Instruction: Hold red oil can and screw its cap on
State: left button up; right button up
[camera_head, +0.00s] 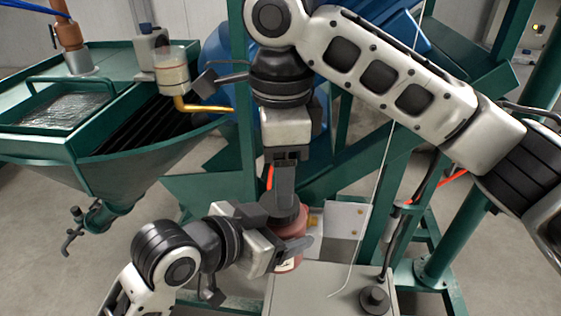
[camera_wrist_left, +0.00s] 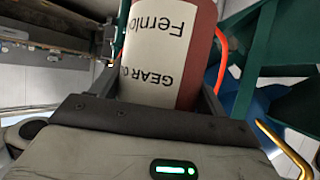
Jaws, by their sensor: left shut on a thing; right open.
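The red oil can (camera_head: 283,262) is in the lower middle of the head view, partly hidden by my grippers. A dark round cap (camera_head: 283,211) shows at its top; I cannot tell whether it is seated. My left gripper (camera_head: 290,244) is shut around the can's body from the left. In the left wrist view the red can (camera_wrist_left: 203,40), with a cream label reading upside down, stands between the fingers. My right gripper (camera_head: 284,192) points down from above, directly over the cap; it is open, and its fingertips are close to the cap, contact unclear.
A grey box (camera_head: 325,290) with a black knob (camera_head: 374,298) stands right of the can. A green hopper (camera_head: 110,150) is at left, with a yellow-handled part (camera_head: 203,107) beside it. Green frame posts (camera_head: 243,120) stand close behind my arms.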

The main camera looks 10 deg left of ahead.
jog(key=n, duration=0.5)
jog(key=shift+r+n, duration=0.2)
jog(key=shift+n, duration=0.1)
jog(key=n, duration=0.4)
jog(key=shift+r+n, duration=0.15)
jog(key=shift+n, duration=0.25)
jog(key=n, duration=0.2)
jog(key=shift+n, duration=0.4)
jog(key=n, duration=0.4)
jog(key=shift+r+n, duration=0.25)
jog(key=shift+n, duration=0.15)
jog(key=n, duration=0.2)
jog(key=shift+n, duration=0.3)
jog(key=n, duration=0.4)
jog(key=shift+r+n, duration=0.2)
jog(key=shift+n, duration=0.2)
jog(key=n, duration=0.5)
jog(key=shift+a+r, duration=0.1)
jog(key=shift+r, duration=0.05)
jog(key=n, duration=0.7)
jog(key=shift+r+n, duration=0.25)
jog(key=shift+n, duration=0.15)
jog(key=n, duration=0.7)
jog(key=shift+r, duration=0.2)
jog(key=n, duration=0.6)
jog(key=shift+r, duration=0.2)
